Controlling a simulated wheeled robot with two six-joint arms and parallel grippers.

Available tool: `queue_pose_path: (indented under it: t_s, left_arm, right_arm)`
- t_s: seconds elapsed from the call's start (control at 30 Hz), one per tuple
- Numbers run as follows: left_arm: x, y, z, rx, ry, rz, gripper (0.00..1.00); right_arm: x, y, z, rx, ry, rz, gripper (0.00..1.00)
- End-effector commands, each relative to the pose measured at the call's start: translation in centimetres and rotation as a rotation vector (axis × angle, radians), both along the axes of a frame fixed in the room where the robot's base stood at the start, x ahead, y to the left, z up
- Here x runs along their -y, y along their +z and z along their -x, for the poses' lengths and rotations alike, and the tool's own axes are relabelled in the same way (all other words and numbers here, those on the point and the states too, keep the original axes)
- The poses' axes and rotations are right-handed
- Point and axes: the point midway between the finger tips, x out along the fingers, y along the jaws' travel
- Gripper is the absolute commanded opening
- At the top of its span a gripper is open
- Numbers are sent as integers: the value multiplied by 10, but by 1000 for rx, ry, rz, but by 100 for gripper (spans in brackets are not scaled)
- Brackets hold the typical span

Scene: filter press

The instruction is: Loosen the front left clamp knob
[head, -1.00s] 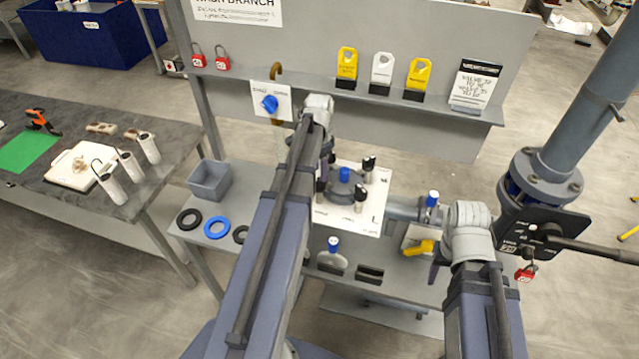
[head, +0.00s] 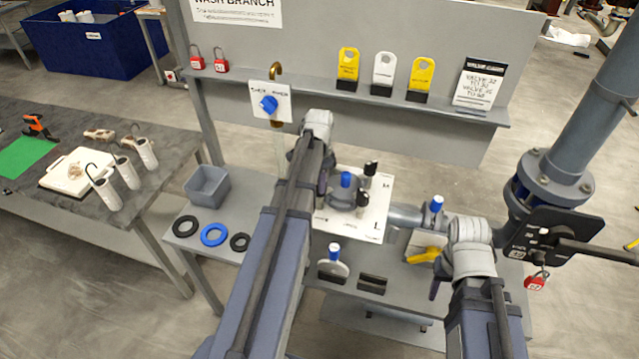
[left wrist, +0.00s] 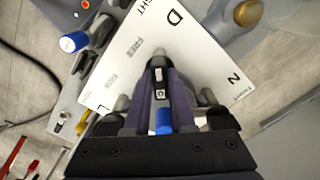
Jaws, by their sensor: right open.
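The filter press is a round grey body with a blue cap (head: 346,179) on a white marked plate (head: 376,222). Two black clamp knobs (head: 370,168) show on its right side; its left-side knobs are hidden behind my left arm in the head view. My left gripper (head: 322,182) is mostly hidden there, at the press's left side. In the left wrist view its purple fingers (left wrist: 158,85) lie close on both sides of a black-topped clamp knob (left wrist: 157,66). The blue cap (left wrist: 163,121) shows nearer the camera. My right gripper (head: 435,288) is open and empty, right of the press.
A grey bin (head: 207,186) and rings (head: 213,235) are on the bench at left. A pipe with a blue-topped valve (head: 437,204) and a yellow handle (head: 424,255) are near my right arm. The back panel's shelf (head: 410,98) holds tags.

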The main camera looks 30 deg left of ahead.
Motion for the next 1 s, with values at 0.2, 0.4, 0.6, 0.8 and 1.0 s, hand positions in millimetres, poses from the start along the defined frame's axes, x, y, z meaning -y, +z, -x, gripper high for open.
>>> queue_pose_path:
  t_s: [0.2, 0.4, 0.6, 0.8, 1.0]
  left_arm:
    - [0, 0, 0, 0, 0, 0, 0]
    - [0, 0, 0, 0, 0, 0, 0]
    - [0, 0, 0, 0, 7, 0, 0]
    - [0, 0, 0, 0, 73, 0, 0]
    - [0, 0, 0, 0, 221, 0, 0]
  right_arm:
    - [0, 0, 0, 0, 0, 0, 50]
    - [0, 0, 0, 0, 0, 0, 50]
    - [0, 0, 0, 0, 0, 0, 50]
    - [0, 0, 0, 0, 0, 0, 50]
    - [0, 0, 0, 0, 0, 0, 50]
